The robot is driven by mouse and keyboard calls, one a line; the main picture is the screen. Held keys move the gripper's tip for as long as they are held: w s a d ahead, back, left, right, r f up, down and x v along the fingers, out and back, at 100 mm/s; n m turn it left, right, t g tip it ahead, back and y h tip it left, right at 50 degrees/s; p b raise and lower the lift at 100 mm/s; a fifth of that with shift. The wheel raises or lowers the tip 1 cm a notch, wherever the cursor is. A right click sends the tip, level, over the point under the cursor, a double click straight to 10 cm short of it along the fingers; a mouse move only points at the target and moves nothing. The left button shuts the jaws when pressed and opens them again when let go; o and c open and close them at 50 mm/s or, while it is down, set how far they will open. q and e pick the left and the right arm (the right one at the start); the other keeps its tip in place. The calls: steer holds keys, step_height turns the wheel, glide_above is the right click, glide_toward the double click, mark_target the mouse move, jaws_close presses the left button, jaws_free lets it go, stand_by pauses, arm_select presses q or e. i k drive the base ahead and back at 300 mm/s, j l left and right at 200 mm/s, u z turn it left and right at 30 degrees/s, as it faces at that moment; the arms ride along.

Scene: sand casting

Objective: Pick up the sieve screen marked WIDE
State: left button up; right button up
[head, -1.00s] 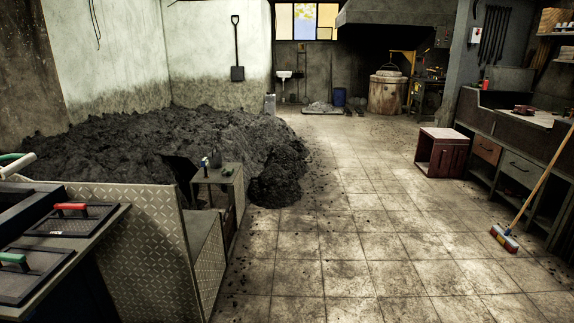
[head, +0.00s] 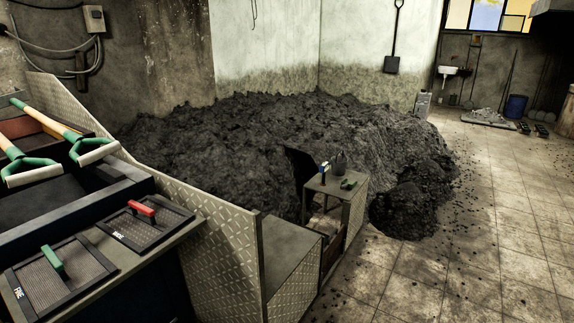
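Two framed sieve screens lie flat on the ledge of a dark bench at the lower left. The farther sieve screen (head: 160,230) has a black frame, grey mesh and a red handle. The small white lettering on its near edge looks like WIDE. The nearer sieve screen (head: 82,264) has a green handle, and its lettering looks like FINE. The two screens lie side by side with a small gap between them. Neither of my grippers is in view.
Green-handled tools (head: 42,174) lie on the bench behind the screens. A tread-plate panel (head: 215,240) rises just right of the ledge. A black sand heap (head: 230,140) fills the middle, with a small stand (head: 335,183) before it.

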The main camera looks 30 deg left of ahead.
mark_target(147, 221)
steer(key=i+l+u, duration=0.15)
steer(key=i, duration=1)
steer(key=i+u, duration=0.5)
steer(key=u, duration=0.2)
steer(key=i+u, duration=0.3)
steer(key=k+l, duration=0.05)
